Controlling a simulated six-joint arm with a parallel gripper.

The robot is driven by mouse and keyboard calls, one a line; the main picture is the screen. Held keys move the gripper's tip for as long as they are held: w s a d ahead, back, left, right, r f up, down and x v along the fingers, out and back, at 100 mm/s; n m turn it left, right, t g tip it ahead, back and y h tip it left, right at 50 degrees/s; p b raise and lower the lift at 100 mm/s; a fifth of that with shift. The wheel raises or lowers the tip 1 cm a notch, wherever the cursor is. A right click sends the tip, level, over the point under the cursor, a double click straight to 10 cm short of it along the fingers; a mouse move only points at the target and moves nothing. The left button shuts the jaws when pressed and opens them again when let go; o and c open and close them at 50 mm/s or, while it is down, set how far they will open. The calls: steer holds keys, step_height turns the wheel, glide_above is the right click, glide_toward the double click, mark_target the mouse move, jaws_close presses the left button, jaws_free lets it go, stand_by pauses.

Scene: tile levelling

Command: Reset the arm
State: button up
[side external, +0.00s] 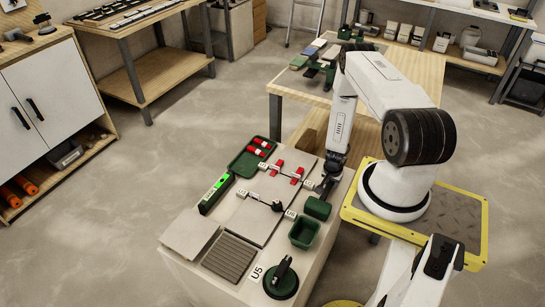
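My gripper (325,186) hangs over the right edge of the work table, small and dark in the side external view. I cannot tell whether its fingers are open or shut. A dark green block-like thing (317,208) shows just below it; I cannot tell whether they touch. Grey tiles (245,222) lie on the table, with red pieces (298,175) and a small black piece (277,206) along their joints. A green level-like tool (215,194) with a bright green display lies to the left.
A green tray (234,171) with red pieces is at the back. A green bin (304,233), a ribbed grey pad (229,257) and a suction lifter (281,281) are near the front. A wooden bench (411,66) stands behind my arm. Floor to the left is clear.

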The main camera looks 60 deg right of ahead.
steer(key=o, duration=0.6)
steer(key=shift+r, duration=4)
